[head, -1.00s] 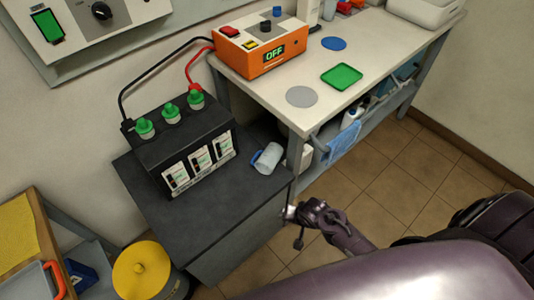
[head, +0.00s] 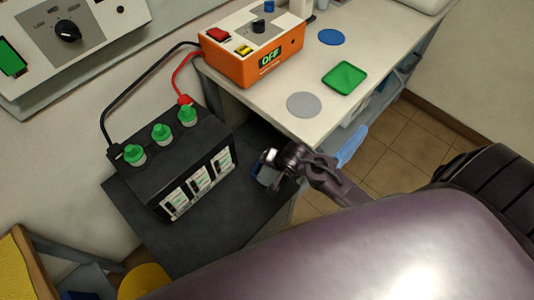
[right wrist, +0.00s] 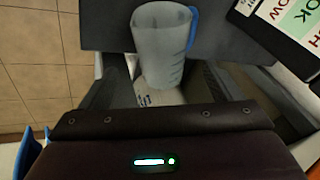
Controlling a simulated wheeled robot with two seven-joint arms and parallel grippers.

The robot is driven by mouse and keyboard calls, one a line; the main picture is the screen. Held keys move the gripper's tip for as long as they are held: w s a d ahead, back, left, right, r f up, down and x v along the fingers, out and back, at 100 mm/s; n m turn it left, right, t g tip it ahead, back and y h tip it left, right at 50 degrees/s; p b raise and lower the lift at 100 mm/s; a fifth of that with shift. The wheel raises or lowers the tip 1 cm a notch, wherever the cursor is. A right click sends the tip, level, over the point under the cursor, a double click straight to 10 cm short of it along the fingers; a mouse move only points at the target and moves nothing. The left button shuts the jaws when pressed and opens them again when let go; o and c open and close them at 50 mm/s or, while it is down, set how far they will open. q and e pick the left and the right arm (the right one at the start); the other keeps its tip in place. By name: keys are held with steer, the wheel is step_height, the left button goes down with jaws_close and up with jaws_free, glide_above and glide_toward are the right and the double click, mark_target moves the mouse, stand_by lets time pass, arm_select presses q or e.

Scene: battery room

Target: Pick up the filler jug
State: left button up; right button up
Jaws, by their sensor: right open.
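The filler jug is a translucent pale cylinder with a blue handle. In the right wrist view the jug (right wrist: 163,38) is large at the top centre, its blue handle on the right. In the head view the jug (head: 267,177) is mostly hidden behind my right gripper (head: 271,163), on the dark cabinet top beside the battery. My right gripper is open. Its fingers stand to either side below the jug in the wrist view; I cannot tell whether they touch it. My left gripper is not in view.
A black battery (head: 178,165) with green caps stands left of the jug, cabled to an orange charger (head: 253,48) reading OFF. The charger is on the white bench (head: 278,90), whose edge is close to my right gripper. A grey disc (head: 304,105) and green tray (head: 345,78) lie there.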

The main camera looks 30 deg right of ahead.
mark_target(267, 168)
steer(key=x, duration=0.3)
steer(key=shift+w+a, duration=0.1)
steer(key=shift+x, duration=1.5)
steer(key=shift+f, duration=0.1)
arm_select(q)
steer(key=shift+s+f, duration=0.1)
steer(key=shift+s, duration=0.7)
arm_select(e)
steer(key=c, duration=1.2)
steer(key=shift+o, duration=0.2)
